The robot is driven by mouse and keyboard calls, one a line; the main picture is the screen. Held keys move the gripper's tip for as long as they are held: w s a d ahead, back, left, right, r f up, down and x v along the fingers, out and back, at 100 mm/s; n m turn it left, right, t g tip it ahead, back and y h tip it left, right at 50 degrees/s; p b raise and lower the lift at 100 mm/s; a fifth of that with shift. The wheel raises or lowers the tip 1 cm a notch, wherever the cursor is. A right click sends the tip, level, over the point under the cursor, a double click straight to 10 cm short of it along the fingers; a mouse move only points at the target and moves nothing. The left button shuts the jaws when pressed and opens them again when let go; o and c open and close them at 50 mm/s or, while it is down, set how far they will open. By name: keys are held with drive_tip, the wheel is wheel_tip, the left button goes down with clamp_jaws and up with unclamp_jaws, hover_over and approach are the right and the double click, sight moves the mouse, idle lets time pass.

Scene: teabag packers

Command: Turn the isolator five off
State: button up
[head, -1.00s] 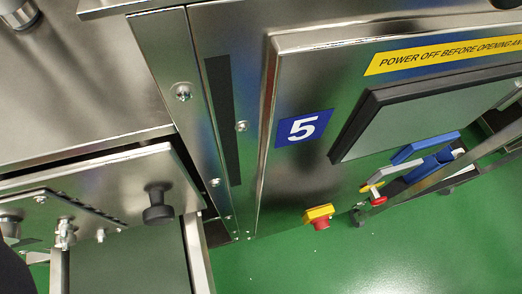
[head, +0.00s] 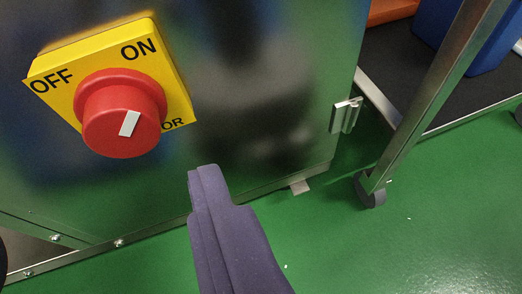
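The isolator is a yellow box (head: 168,88) at the upper left, on a shiny metal cabinet side. It is marked OFF on its left and ON at its upper right, with part of a word ending "OR" below. Its round red knob (head: 97,125) has a white pointer mark slanting up and right, roughly toward ON. No number five shows in this view. My gripper (head: 207,172) is dark purple and rises from the bottom middle. Its tip is below and right of the knob, apart from it in the picture. I cannot tell whether its fingers are together.
The reflective metal cabinet (head: 290,60) fills the upper left and middle, with a small latch (head: 346,115) near its right edge. A wheeled metal frame leg (head: 430,90) stands at the right, with a blue bin (head: 460,35) behind. Green floor (head: 400,240) is open at the lower right.

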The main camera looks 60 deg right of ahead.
sight(121, 132)
drive_tip(key=b+x, duration=0.3)
drive_tip(key=x, duration=0.3)
drive_tip(key=shift+d+f, duration=0.25)
drive_tip(key=shift+w+d+f+b, duration=0.1)
drive_tip(key=shift+w+d+b, duration=0.25)
drive_tip(key=shift+w+d, duration=0.1)
drive_tip(key=shift+a, duration=0.1)
drive_tip(key=shift+c, duration=0.5)
drive_tip(key=c, duration=1)
drive_tip(key=shift+o, duration=0.2)
